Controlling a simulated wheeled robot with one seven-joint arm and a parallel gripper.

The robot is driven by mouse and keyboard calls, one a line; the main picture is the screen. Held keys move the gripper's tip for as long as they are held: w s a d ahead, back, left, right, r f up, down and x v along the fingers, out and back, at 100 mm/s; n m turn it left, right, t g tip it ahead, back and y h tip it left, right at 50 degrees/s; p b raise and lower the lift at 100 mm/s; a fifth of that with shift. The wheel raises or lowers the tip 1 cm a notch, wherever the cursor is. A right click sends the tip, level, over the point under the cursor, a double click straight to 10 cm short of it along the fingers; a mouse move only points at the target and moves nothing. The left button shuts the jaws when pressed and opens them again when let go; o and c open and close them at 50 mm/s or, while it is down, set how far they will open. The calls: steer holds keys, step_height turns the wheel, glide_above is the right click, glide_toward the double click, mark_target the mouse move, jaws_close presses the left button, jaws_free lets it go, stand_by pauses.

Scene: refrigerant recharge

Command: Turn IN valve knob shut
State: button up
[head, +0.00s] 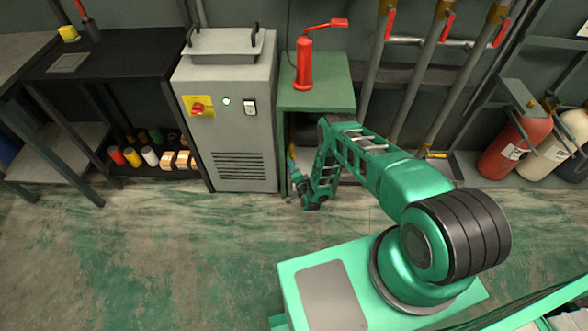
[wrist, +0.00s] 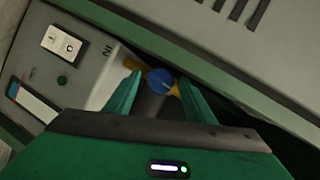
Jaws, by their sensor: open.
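The IN valve knob (wrist: 160,79) is a small blue knob on a yellow brass fitting in the wrist view, beside the "IN" label on a pale grey machine (wrist: 88,62). My gripper (wrist: 158,94) is open, with its two green fingers on either side of the knob. I cannot tell whether they touch it. In the head view my gripper (head: 298,198) is low, near the floor, in front of the green-topped stand. The knob cannot be made out there.
A grey cabinet (head: 232,140) stands close left of my arm. A red jack (head: 304,65) stands on the green-topped stand (head: 335,92). Gas cylinders (head: 512,145) lean at the right. The floor is clear at left.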

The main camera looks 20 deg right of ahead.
steer(key=c, duration=0.9)
steer(key=shift+n+h, duration=0.3)
steer(key=shift+n, duration=0.1)
steer(key=o, duration=0.9)
steer(key=v, duration=1)
steer(key=shift+s+r, duration=0.3)
steer(key=shift+s, duration=0.1)
